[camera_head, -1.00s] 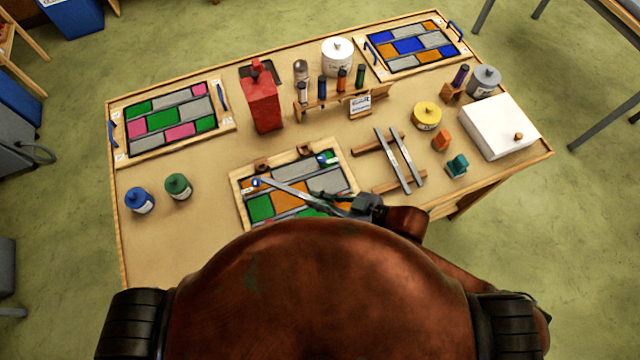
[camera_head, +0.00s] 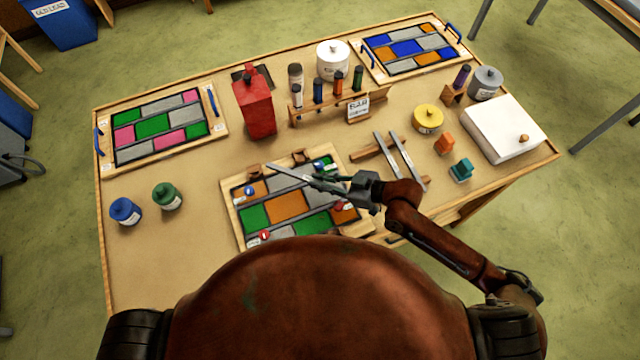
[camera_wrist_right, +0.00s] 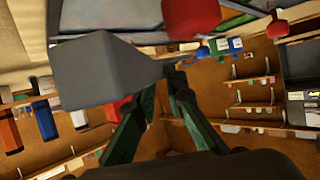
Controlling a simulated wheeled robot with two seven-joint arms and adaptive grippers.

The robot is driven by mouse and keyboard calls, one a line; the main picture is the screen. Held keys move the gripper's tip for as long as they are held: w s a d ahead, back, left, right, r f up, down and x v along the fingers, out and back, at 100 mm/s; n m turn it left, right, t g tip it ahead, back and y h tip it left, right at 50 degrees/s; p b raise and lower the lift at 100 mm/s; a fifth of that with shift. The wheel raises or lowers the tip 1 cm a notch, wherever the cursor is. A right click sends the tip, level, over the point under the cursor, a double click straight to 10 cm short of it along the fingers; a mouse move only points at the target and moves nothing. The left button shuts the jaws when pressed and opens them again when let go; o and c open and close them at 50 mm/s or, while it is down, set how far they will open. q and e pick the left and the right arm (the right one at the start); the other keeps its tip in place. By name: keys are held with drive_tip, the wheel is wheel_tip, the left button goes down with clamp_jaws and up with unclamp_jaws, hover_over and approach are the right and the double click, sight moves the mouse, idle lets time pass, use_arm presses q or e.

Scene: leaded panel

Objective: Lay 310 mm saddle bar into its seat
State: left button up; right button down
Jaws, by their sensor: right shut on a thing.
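My right gripper (camera_head: 335,185) is shut on a thin grey saddle bar (camera_head: 287,173), which slants across the back part of the near panel frame (camera_head: 232,215). The bar seems to be above the glass; its height is hard to tell. In the right wrist view the bar's grey end (camera_wrist_right: 105,72) is large and close, at the gripper's green fingers (camera_wrist_right: 168,90). Small wooden blocks (camera_head: 299,156) stand at the frame's back edge. Two more grey bars (camera_head: 388,153) lie across wooden strips to the right. The bar's seat cannot be made out. My left gripper is not in view.
Round red (camera_head: 264,236) and blue (camera_head: 249,190) knobs stand on the near panel. A red can (camera_head: 255,108) and a bottle rack (camera_head: 330,106) stand behind it. Blue (camera_head: 125,211) and green (camera_head: 167,196) bottles stand left. A white box (camera_head: 503,128) is at the right.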

drive_tip(key=shift+w+f, duration=0.35)
drive_tip(key=shift+w, duration=0.1)
drive_tip(key=f, duration=0.3)
drive_tip(key=shift+w, duration=0.35)
drive_tip(key=shift+f, duration=0.35)
drive_tip(key=shift+f, duration=0.1)
drive_tip(key=shift+f+b, duration=0.25)
drive_tip(key=shift+b, duration=0.1)
drive_tip(key=c, duration=2)
unclamp_jaws()
drive_tip(key=shift+s+d+f, duration=0.1)
drive_tip(key=shift+o, duration=0.2)
